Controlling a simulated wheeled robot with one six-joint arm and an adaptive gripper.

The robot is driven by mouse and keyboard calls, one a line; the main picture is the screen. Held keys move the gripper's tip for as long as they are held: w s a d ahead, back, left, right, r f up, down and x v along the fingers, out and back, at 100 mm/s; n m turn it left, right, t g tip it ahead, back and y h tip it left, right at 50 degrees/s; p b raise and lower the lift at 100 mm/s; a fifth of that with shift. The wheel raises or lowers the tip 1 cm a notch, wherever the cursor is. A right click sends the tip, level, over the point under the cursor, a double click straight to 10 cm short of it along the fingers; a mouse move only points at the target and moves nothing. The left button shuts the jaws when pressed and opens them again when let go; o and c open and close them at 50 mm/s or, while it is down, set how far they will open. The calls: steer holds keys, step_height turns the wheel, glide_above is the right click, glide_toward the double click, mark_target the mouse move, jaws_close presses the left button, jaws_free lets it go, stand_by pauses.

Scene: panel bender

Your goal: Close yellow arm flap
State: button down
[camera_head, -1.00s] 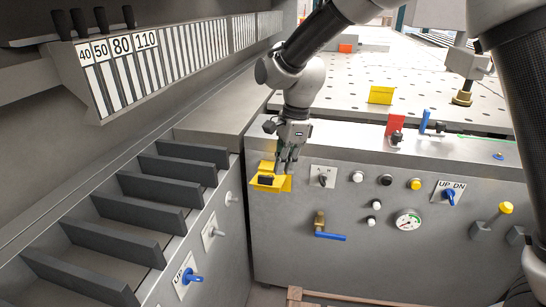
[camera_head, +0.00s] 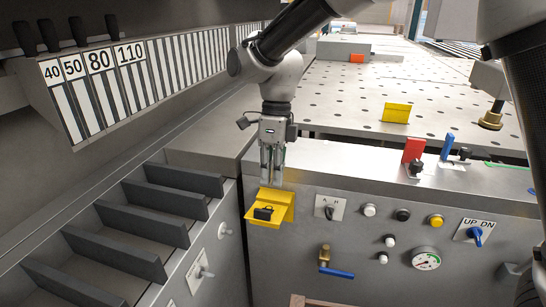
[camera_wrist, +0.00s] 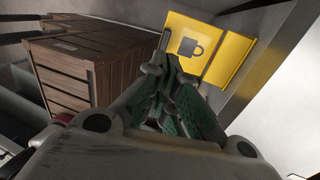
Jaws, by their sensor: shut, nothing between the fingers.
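The yellow flap (camera_head: 284,198), with a black cup-shaped mark on it, sticks out from the front of the grey machine panel at its left end. In the wrist view the yellow flap (camera_wrist: 232,62) is at the top, with the dark mug mark facing the camera. My gripper (camera_head: 271,181) points down just above the back part of the flap. In the wrist view my gripper (camera_wrist: 170,62) is shut and empty, its fingers in front of the flap's lower left part. I cannot tell whether the fingertips touch it.
Right of the flap are a switch (camera_head: 328,208), several buttons, a gauge (camera_head: 425,258) and a blue-handled valve (camera_head: 337,272). Another yellow piece (camera_head: 396,112) stands on the perforated table. Grey slotted dividers (camera_head: 165,198) are at left. A brown wooden crate (camera_wrist: 105,75) shows in the wrist view.

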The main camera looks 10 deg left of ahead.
mark_target(269, 212)
steer(key=x, duration=0.6)
steer(key=shift+s+f, duration=0.1)
steer(key=shift+f, duration=0.25)
